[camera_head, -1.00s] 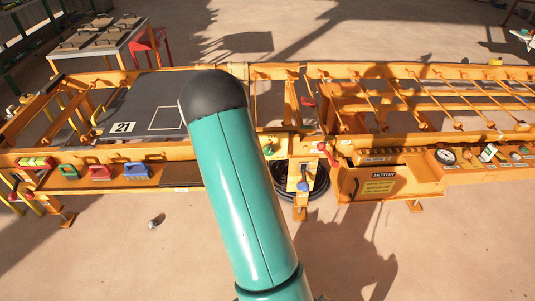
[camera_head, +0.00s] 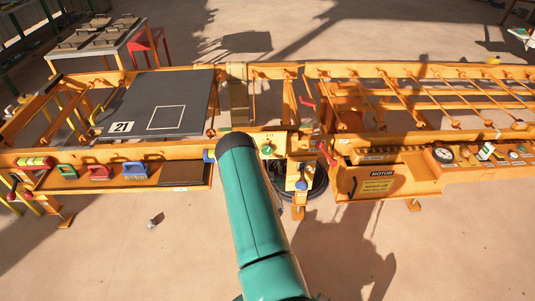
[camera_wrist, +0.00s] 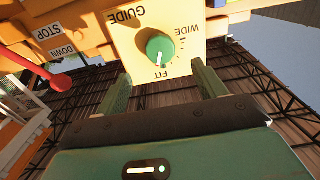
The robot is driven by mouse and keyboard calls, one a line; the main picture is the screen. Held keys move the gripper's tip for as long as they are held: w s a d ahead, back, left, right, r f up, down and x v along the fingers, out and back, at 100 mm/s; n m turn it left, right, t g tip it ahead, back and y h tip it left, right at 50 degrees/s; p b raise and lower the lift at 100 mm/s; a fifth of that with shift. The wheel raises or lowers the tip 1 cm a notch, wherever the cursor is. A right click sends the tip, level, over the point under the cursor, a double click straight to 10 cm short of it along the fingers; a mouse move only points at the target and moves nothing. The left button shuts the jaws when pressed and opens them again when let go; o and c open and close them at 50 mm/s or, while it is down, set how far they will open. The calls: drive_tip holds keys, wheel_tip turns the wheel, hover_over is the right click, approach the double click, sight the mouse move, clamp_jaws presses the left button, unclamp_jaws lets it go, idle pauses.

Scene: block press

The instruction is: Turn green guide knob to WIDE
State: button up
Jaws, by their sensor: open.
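The green guide knob (camera_wrist: 160,47) is on a cream panel (camera_wrist: 125,38) marked GUIDE, WIDE and FIT, upside down in the wrist view. Its white pointer line points toward FIT. My gripper (camera_wrist: 162,72) is open and empty, with one green finger on each side below the knob in the picture. The fingers appear apart from the knob. In the head view the green knob (camera_head: 267,150) shows on the orange frame just right of my arm's dark end. My gripper is hidden there.
A red-ended lever (camera_wrist: 60,82) beside STOP and DOWN labels is left of the panel in the wrist view. In the head view, a grey board (camera_head: 120,113) marked 21 lies left, a MOTOR box (camera_head: 381,183) stands right, and red handles (camera_head: 326,154) are near the knob.

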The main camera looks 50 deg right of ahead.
sight(267, 152)
drive_tip(key=x, duration=0.9)
drive_tip(key=shift+w+d, duration=0.15)
drive_tip(key=shift+w, duration=0.05)
drive_tip(key=c, duration=1)
